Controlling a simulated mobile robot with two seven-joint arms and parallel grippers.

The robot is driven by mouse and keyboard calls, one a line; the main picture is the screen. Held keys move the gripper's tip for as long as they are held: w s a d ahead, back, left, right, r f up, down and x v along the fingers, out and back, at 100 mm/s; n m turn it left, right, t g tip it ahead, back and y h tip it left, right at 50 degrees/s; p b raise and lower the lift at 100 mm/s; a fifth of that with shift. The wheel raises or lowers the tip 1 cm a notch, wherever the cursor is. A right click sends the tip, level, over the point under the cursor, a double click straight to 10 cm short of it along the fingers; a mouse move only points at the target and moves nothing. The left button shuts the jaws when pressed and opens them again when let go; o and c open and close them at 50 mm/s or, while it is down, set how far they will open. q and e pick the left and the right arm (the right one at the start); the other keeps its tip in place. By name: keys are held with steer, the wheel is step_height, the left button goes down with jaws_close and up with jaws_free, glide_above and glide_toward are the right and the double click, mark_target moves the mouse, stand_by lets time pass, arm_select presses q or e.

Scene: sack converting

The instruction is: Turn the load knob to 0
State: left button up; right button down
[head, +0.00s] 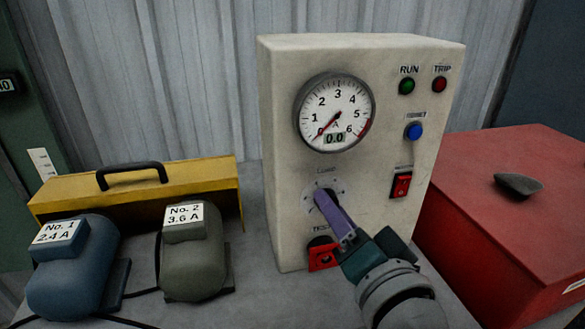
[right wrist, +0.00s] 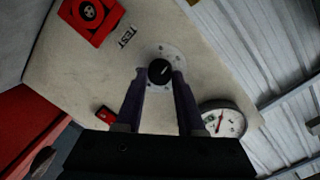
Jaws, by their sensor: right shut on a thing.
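The load knob is a small black dial on the front of the cream control box (head: 285,120). In the right wrist view the knob (right wrist: 160,71) sits on a pale round plate, with a short white mark on its face toward the upper right. My right gripper (head: 322,198) has its purple fingers on either side of the knob, shut on it. In the head view the fingers hide most of the knob, and its scale is too small to read. The dial gauge (head: 335,112) has its needle near 0 and its display shows 0.0. My left gripper is not in view.
A red box (head: 510,190) stands at right. Two motors, blue (head: 70,275) and grey-green (head: 192,258), and a yellow case (head: 140,182) stand at left.

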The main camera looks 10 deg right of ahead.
steer(key=shift+a+n+h+p, duration=0.1)
steer(key=shift+n+h+p, duration=0.2)
steer(key=shift+n, duration=1.45)
steer(key=shift+a+n+h+p, duration=0.1)
steer(key=shift+n+p, duration=0.3)
steer(key=shift+n, duration=1.35)
steer(key=c, duration=0.5)
jaws_free()
